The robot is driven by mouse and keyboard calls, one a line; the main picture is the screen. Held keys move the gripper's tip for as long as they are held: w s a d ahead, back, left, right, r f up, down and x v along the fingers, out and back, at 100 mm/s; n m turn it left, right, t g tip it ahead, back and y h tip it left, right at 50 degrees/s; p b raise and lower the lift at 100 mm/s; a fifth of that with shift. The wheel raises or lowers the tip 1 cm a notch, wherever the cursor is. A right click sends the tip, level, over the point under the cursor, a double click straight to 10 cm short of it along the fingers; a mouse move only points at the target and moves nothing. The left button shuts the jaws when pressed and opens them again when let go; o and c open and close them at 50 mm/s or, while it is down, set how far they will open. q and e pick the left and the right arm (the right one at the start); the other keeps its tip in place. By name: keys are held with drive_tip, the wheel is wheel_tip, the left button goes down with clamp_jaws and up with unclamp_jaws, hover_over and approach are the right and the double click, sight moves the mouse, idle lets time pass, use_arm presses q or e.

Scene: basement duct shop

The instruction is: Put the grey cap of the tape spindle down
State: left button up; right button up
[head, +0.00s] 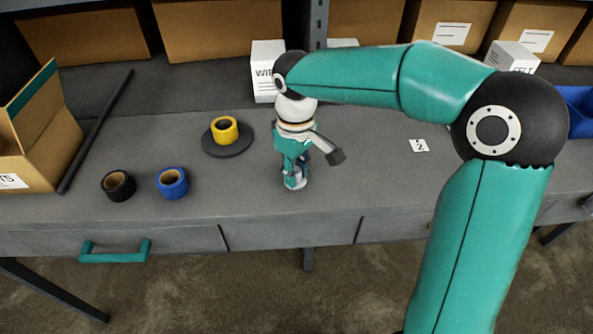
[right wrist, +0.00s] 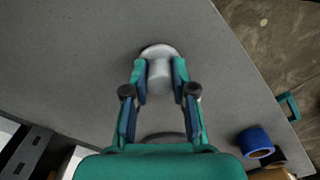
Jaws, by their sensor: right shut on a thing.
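My right gripper (head: 294,174) points down over the bench in the head view and is shut on the grey cap. The cap (right wrist: 158,78) shows in the right wrist view as a pale grey cylinder with a wider disc at its far end, between the two fingertips (right wrist: 159,72). In the head view the cap (head: 295,184) is partly hidden by the fingers. It is at or close above the bench top; I cannot tell whether it touches. The tape spindle (head: 240,148) has a dark round base with a yellow tape roll (head: 224,131) on it, left of my gripper. My left gripper is not in view.
A black tape roll (head: 118,186) and a blue tape roll (head: 173,183) stand at the left front of the bench (head: 370,185). White boxes (head: 265,68) stand behind. A numbered card (head: 419,145) lies right.

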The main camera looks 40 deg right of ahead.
sight(296, 171)
drive_tip(key=shift+f, duration=0.2)
drive_tip(key=o, duration=0.8)
drive_tip(key=shift+o, duration=0.2)
wheel_tip(296, 171, up, 12)
drive_tip(key=p, duration=0.1)
drive_tip(key=shift+s, duration=0.1)
idle(0.4)
